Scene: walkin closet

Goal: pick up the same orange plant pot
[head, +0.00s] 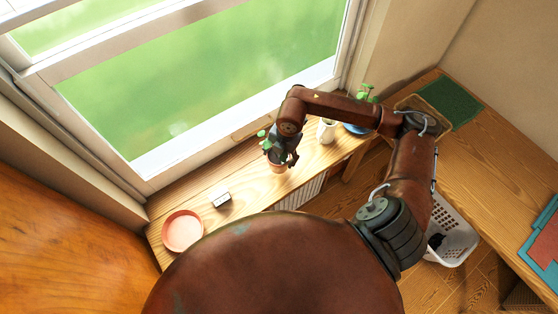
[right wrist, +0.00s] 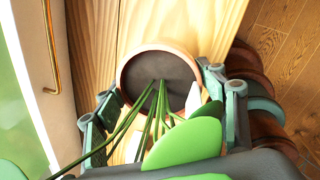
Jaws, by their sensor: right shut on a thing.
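The orange plant pot (head: 277,167) is on the wooden shelf under the window in the head view, partly covered by my right gripper (head: 284,156). In the right wrist view the round pot (right wrist: 126,72) is seen from above, with dark soil and green stems and leaves that lean towards the camera. The fingers of my right gripper (right wrist: 165,100) are on both sides of the pot, shut on it. The pot looks upright; whether its base touches the shelf I cannot tell. My left gripper is in neither view.
A round orange dish (head: 182,231) and a small black-and-white box (head: 220,199) are left of the pot on the shelf. A white vase (head: 326,131) and a blue pot (head: 355,129) with a plant stand to the right. A white basket (head: 455,235) is on the floor.

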